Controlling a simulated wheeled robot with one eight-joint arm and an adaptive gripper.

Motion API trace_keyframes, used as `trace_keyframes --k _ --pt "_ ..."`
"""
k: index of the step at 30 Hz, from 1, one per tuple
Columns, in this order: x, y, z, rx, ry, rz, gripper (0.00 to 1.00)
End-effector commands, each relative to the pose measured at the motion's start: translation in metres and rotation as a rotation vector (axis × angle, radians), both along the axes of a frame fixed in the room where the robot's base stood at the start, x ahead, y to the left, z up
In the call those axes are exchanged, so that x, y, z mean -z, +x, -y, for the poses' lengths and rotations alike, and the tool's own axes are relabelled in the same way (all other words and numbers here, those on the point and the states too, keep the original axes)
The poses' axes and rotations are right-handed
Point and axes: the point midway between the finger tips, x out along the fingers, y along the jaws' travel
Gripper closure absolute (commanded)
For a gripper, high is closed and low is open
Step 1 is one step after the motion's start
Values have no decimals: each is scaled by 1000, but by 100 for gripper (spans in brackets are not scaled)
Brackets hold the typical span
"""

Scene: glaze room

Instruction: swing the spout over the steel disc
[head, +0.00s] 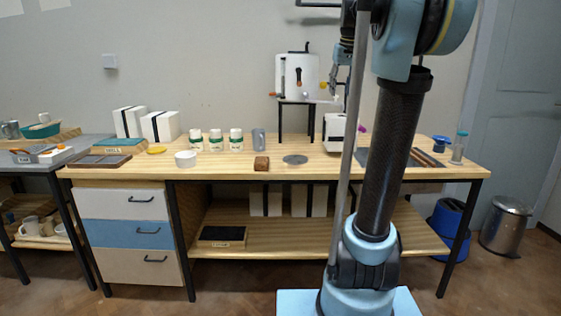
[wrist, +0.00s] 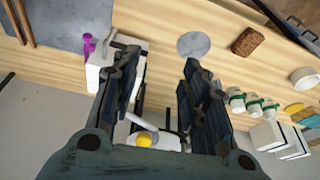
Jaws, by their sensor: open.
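The steel disc (head: 295,159) lies flat on the wooden bench, in front of a white tank (head: 297,75) on a dark stand. In the wrist view the disc (wrist: 193,44) is beyond the fingertips, toward the top. A pale spout (wrist: 139,121) with a yellow part (wrist: 144,140) beside it shows between the fingers and points away from the disc's line, toward the left. My gripper (wrist: 158,72) is open, its dark fingers on either side of the spout; I cannot tell whether they touch it. In the head view my gripper (head: 341,78) is partly hidden by my arm.
A brown block (head: 261,163) sits left of the disc. A white device (head: 334,132) stands to its right, near the stand, partly behind my arm. Several green-banded jars (head: 216,140) and a grey cylinder (head: 258,139) stand further left. The bench front near the disc is clear.

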Motion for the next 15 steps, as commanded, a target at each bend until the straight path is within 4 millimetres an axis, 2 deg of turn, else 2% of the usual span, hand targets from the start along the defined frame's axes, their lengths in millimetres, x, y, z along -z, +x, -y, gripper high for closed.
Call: trace_keyframes --k 6,15 --pt "-20 25 5 -5 0 9 59" --pt "-33 42 9 -10 1 16 59"
